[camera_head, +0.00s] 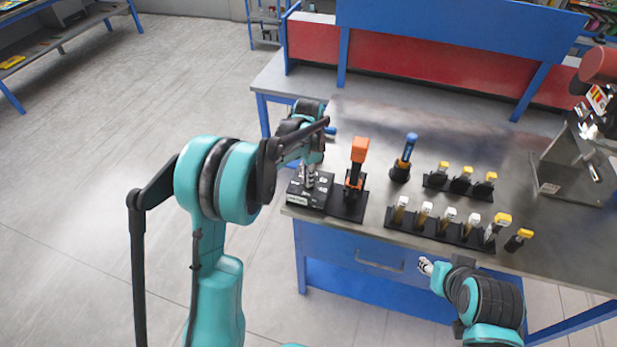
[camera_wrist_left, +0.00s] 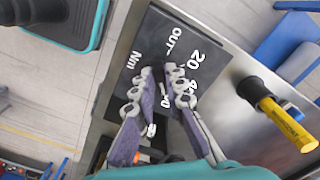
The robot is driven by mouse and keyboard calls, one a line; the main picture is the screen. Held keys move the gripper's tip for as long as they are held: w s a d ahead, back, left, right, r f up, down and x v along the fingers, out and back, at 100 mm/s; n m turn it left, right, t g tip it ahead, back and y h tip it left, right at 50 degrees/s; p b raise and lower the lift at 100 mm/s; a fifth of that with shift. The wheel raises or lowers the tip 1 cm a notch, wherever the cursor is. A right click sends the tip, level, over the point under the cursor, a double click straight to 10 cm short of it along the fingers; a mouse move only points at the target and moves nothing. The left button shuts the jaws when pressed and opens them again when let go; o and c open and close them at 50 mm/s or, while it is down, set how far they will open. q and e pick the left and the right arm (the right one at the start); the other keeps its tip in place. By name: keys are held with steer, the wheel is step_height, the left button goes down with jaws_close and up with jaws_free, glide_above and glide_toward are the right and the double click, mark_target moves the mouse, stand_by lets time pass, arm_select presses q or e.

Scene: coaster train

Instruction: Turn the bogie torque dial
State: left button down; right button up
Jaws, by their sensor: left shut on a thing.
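The bogie torque dial's black box (camera_head: 296,197) stands at the left end of the metal workbench, with white markings on top. In the left wrist view its dark face (camera_wrist_left: 150,50) shows "OUT", "20", "40" and "Nm". My left gripper (camera_head: 308,178) points down onto this face. Its fingers (camera_wrist_left: 160,82) are shut on the dial knob, which they almost wholly hide. I cannot read the dial's setting. My right gripper (camera_head: 425,266) hangs in front of the bench, apart from the dial; its fingers are too small to judge.
Beside the box, an orange tool (camera_head: 359,152) stands in a black holder. A blue-handled tool (camera_head: 406,153) is further right. Racks (camera_head: 437,233) hold several yellow-topped pieces. A grey metal stand (camera_head: 567,176) is at the right. Open floor lies left of the bench.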

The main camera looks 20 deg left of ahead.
arm_select(q)
steer(key=c, duration=1.6)
jaws_free()
steer(key=shift+o, duration=0.2)
step_height(320, 180, up, 12)
steer(key=shift+s, duration=0.1)
steer(key=s+r+n+t+b, duration=0.25)
steer(key=s+n+t, duration=0.2)
steer(key=s, duration=0.95)
steer(key=s+f+n+t+b, duration=0.2)
steer(key=s+f+n, duration=0.4)
steer(key=s, duration=0.5)
step_height(320, 180, down, 3)
steer(key=shift+s+r+t+b, duration=0.1)
steer(key=shift+s+t+b, duration=0.25)
steer(key=shift+b, duration=0.15)
